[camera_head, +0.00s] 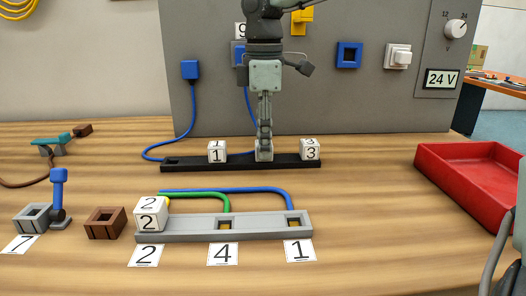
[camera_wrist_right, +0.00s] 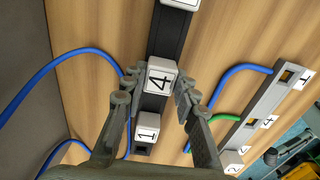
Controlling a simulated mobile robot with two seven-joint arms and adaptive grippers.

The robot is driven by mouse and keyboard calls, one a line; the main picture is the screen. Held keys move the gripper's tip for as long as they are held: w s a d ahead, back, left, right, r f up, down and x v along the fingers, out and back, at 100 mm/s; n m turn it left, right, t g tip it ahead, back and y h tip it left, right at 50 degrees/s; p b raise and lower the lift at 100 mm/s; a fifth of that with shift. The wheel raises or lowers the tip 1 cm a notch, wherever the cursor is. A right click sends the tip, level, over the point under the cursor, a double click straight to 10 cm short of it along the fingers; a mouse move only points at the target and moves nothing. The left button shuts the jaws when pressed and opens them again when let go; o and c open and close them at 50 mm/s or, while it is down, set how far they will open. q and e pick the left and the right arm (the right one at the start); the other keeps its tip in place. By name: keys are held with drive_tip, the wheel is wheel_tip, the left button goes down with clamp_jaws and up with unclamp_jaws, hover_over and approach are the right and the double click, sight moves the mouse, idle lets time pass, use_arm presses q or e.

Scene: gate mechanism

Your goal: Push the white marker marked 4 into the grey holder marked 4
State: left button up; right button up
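The white marker marked 4 (camera_wrist_right: 161,79) sits on the black rail, between the markers 1 and 3. In the head view the marker (camera_head: 264,156) is partly covered by my right gripper (camera_head: 264,146), which points straight down at it. In the right wrist view the fingers of my right gripper (camera_wrist_right: 160,82) stand on either side of the marker, apparently with small gaps. The grey holder marked 4 (camera_head: 224,224) is the middle slot of the grey rail, in front of the black rail; it shows no marker. My left gripper is out of view.
Marker 1 (camera_head: 217,152) and marker 3 (camera_head: 310,149) flank the gripper on the black rail (camera_head: 185,163). Marker 2 (camera_head: 150,214) stands at the left end of the grey rail. Blue and green cables (camera_head: 205,195) run behind the grey rail. A red tray (camera_head: 470,180) is at the right.

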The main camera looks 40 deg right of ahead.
clamp_jaws()
drive_tip(key=shift+r, duration=0.4)
drive_tip(key=shift+r+p, duration=1.65)
drive_tip(key=shift+r, duration=0.8)
